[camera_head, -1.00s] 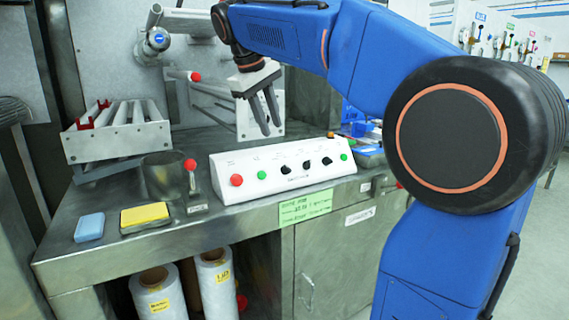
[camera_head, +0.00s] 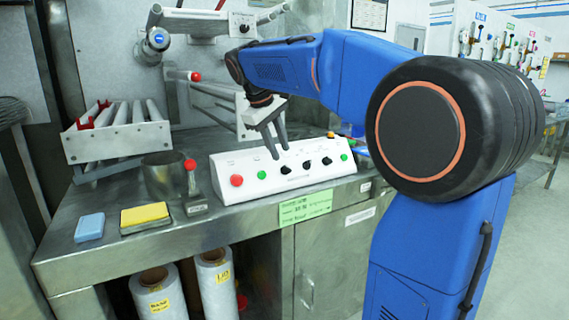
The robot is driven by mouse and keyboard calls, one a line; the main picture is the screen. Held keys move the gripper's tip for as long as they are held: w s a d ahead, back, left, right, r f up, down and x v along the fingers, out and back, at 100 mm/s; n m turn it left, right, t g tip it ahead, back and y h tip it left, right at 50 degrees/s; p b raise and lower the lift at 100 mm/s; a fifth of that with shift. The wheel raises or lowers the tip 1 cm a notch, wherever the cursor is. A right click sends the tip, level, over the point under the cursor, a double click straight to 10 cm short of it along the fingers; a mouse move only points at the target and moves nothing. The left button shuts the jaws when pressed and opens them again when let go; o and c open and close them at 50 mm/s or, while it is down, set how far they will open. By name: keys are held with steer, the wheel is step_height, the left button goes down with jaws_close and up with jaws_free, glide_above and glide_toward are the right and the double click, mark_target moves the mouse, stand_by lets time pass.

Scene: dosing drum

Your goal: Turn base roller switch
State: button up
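The white control box (camera_head: 262,182) sits on the steel bench. Its sloped face has a red button (camera_head: 237,180) at left, green buttons (camera_head: 262,175) (camera_head: 344,157), and black knobs (camera_head: 286,169) (camera_head: 306,165) (camera_head: 326,161) between them. The labels are too small to read, so I cannot tell which one is the base roller switch. My gripper (camera_head: 279,151) points down, its two fingers apart and empty, just above the box near the leftmost black knob. Whether a fingertip touches the box or knob cannot be told.
A red-topped lever (camera_head: 191,177) and a metal cup (camera_head: 164,176) stand left of the box. A yellow sponge (camera_head: 145,214) and a blue block (camera_head: 89,227) lie at the front left. A roller rack (camera_head: 117,139) stands behind them. Another black knob (camera_head: 243,28) shows on the upper roller frame.

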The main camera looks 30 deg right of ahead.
mark_target(288, 167)
steer(key=shift+x, duration=3.1)
steer(key=shift+c, duration=0.6)
jaws_close()
steer(key=shift+w+d, duration=0.1)
steer(key=m+y, duration=0.2)
steer(key=d+m+y, duration=0.1)
steer(key=y, duration=0.1)
steer(key=shift+d+r+m+g+y, duration=0.1)
steer(key=shift+m+g+y, duration=0.2)
steer(key=shift+m+y, duration=0.1)
steer(key=m+y, duration=0.1)
steer(key=y, duration=0.1)
steer(key=m+y, duration=0.2)
steer(key=shift+d, duration=0.4)
steer(key=shift+m+t+y, duration=0.3)
steer(key=shift+t, duration=0.1)
